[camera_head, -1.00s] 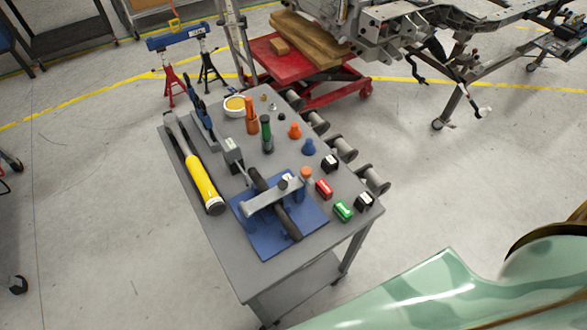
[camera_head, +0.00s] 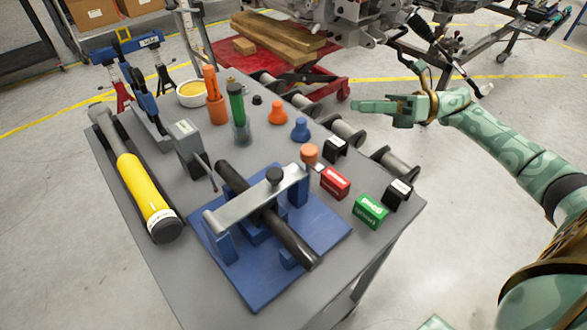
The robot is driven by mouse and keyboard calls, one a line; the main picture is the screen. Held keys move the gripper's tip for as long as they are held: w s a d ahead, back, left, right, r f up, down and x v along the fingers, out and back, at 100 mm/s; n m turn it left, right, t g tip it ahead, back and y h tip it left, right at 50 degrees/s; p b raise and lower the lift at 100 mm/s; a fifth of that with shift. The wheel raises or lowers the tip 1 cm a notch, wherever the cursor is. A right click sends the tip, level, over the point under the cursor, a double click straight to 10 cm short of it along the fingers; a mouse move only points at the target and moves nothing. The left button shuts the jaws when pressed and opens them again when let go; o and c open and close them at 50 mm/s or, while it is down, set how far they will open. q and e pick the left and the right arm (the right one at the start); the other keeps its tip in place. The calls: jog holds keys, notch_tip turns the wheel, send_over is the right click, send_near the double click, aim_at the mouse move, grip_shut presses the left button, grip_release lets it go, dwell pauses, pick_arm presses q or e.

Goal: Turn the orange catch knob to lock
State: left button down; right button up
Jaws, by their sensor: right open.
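The orange catch knob (camera_head: 309,153) stands upright just beyond the right end of the grey clamp bar (camera_head: 255,198) of the blue fixture (camera_head: 325,228). A dark rod lies across the fixture under the bar, and a black knob sits on top of the bar. My right gripper (camera_head: 368,107) is open and empty, up and to the right of the orange knob, past the table's right edge, with its fingers pointing left. It is apart from the knob. My left gripper is not in view.
Red (camera_head: 335,183) and green (camera_head: 370,211) blocks and black holders stand right of the knob. Orange (camera_head: 278,113) and blue (camera_head: 300,130) cone-like pieces stand behind it. A yellow tube (camera_head: 148,195) lies at left. Rollers (camera_head: 347,131) line the right edge.

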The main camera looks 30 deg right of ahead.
aim_at(317, 150)
jog(key=s+a+r+n+g+y, duration=0.2)
jog(key=s+a+r+n+g, duration=0.25)
jog(key=s+n+g, duration=0.55)
jog(key=shift+n+t, duration=0.8)
jog(key=w+a, duration=0.1)
jog(key=a, duration=0.4)
jog(key=w+a, duration=0.1)
jog(key=a, duration=0.9)
jog(key=shift+w+a+f, duration=0.35)
jog(key=shift+w, duration=0.05)
jog(key=shift+p, duration=0.3)
jog(key=c, duration=1)
